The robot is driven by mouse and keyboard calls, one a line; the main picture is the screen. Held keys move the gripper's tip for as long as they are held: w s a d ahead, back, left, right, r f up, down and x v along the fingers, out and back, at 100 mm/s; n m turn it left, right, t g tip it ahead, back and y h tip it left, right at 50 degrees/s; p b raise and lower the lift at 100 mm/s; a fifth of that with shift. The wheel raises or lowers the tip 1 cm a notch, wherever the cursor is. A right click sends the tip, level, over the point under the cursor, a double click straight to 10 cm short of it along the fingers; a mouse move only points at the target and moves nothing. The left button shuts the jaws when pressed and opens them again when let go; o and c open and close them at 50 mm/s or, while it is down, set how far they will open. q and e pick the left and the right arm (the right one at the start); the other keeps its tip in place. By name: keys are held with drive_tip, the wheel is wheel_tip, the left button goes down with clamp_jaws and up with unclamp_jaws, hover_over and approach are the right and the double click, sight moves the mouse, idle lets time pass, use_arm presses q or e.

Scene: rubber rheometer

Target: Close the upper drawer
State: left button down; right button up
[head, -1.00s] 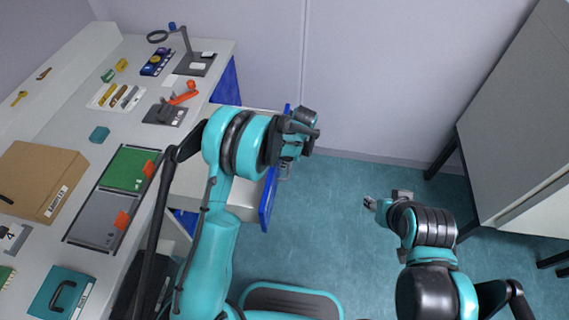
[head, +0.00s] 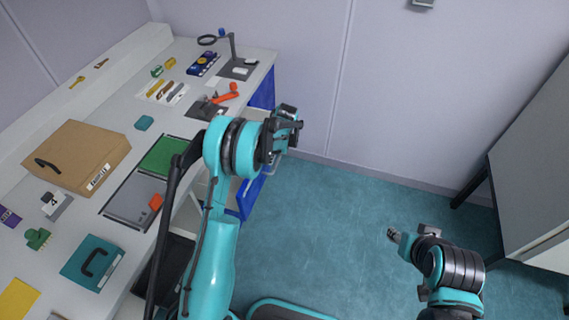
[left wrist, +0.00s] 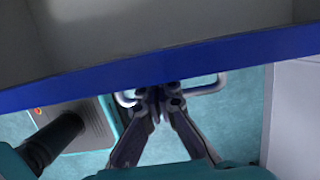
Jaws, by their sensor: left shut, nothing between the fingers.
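The upper drawer has a blue front (head: 247,201) that stands out from the white desk, so the drawer is partly open. In the left wrist view its blue front edge (left wrist: 70,89) crosses the picture, with the grey drawer inside above it. A metal handle (left wrist: 208,87) sticks out from the front. My left gripper (head: 290,128) is shut and empty. Its fingertips (left wrist: 158,93) are at the handle, close to the blue front; I cannot tell whether they touch. My left arm hides much of the drawer. My right gripper (head: 396,236) hangs over the floor, away from the desk.
The desk top holds a cardboard box (head: 75,150), a teal case (head: 92,262), a green and grey mat (head: 135,195) and a magnifier lamp (head: 232,45). A grey cabinet (head: 535,170) stands at the right. The floor (head: 330,220) between is clear.

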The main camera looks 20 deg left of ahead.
use_arm(q)
drive_tip(key=a, duration=1.3)
drive_tip(key=shift+w+a, duration=0.15)
drive_tip(key=shift+w, duration=0.1)
